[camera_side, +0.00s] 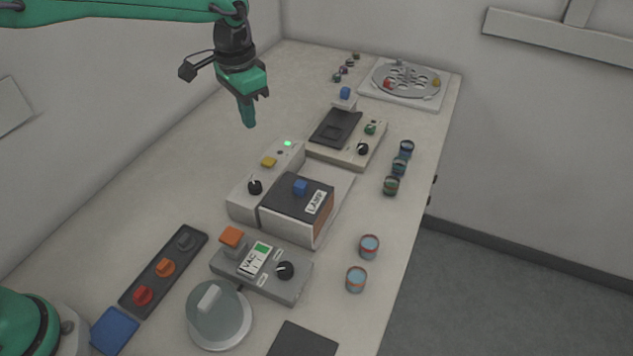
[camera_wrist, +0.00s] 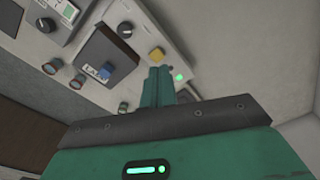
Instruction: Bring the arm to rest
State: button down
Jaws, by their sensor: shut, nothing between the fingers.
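My gripper (camera_side: 249,116) is in the upper left of the side view, raised well above the bench, with its fingers together, pointing down and empty. In the wrist view the gripper (camera_wrist: 158,72) shows its green fingers closed side by side. My green arm reaches in from the upper left of the side view. The fingers touch nothing that I can see.
Below stand the lamp unit (camera_side: 283,228) with a green light, the grey VAC box (camera_side: 289,291), a black-topped device (camera_side: 350,144) and a round-plated tray (camera_side: 366,97). Several small cups (camera_side: 369,246) line the right edge. The bench's left strip (camera_side: 165,180) is clear.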

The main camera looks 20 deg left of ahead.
jog(key=s+a+r+n+t, duration=0.1)
jog(key=s+a+r, duration=0.4)
jog(key=s+r, duration=0.1)
jog(key=s+a+n+t, duration=0.2)
jog(key=s+a, duration=0.2)
jog(key=s, duration=0.6)
jog(key=s+a+n+t, duration=0.2)
jog(key=s+a, duration=0.3)
jog(key=s, duration=0.6)
jog(key=shift+r, duration=0.35)
